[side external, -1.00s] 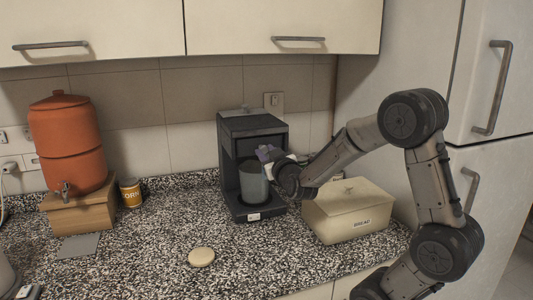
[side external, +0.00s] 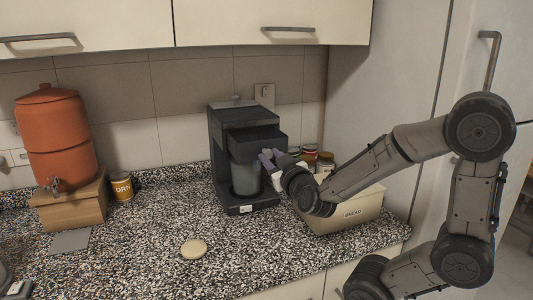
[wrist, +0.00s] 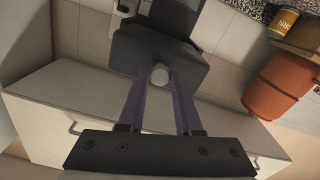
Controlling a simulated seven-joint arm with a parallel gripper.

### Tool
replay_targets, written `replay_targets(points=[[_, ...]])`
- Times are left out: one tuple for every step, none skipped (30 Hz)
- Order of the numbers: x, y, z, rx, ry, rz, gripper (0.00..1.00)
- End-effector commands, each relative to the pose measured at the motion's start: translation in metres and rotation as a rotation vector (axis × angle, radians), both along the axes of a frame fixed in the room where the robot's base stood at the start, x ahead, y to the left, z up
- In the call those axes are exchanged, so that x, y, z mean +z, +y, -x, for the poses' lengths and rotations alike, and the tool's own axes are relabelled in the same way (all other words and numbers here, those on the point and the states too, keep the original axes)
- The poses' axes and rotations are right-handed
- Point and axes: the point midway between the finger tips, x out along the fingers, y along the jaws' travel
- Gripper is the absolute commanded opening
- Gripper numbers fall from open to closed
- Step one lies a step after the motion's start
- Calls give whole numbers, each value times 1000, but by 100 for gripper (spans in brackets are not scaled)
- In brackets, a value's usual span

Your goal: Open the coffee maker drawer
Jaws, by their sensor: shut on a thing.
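The black coffee maker (side external: 230,117) stands upright on the counter against the tiled wall. Its drawer (side external: 258,143) sticks out from the front of the upper body, above a grey cup-like container (side external: 245,178). My gripper (side external: 269,159) is at the drawer's front. In the wrist view, the purple fingers of my gripper (wrist: 159,80) are on either side of a light round knob (wrist: 160,74) on the dark drawer front (wrist: 150,50). They are shut on the knob. In the side view the fingers and wrist hide the knob.
A cream bread box (side external: 350,212) stands right of the coffee maker, close under my forearm, with several jars (side external: 309,156) behind it. A round beige disc (side external: 194,249) lies on the counter. A corn can (side external: 121,186) and orange dispenser (side external: 57,135) are at left.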

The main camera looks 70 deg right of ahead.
Motion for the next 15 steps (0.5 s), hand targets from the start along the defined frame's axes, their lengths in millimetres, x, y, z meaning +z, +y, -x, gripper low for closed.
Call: replay_targets(points=[[2,1,0,3,-3,5,0],[2,1,0,2,-3,4,0],[2,1,0,2,-3,4,0],[2,1,0,2,-3,4,0],[2,1,0,2,-2,5,0],[2,1,0,1,-2,5,0],[2,1,0,1,-2,5,0],[2,1,0,1,-2,5,0],[2,0,0,2,-3,6,39],[2,0,0,1,-2,5,44],[2,0,0,1,-2,5,49],[1,0,0,1,-2,5,57],[1,0,0,1,-1,4,62],[1,0,0,1,-2,3,64],[1,0,0,1,-1,3,64]])
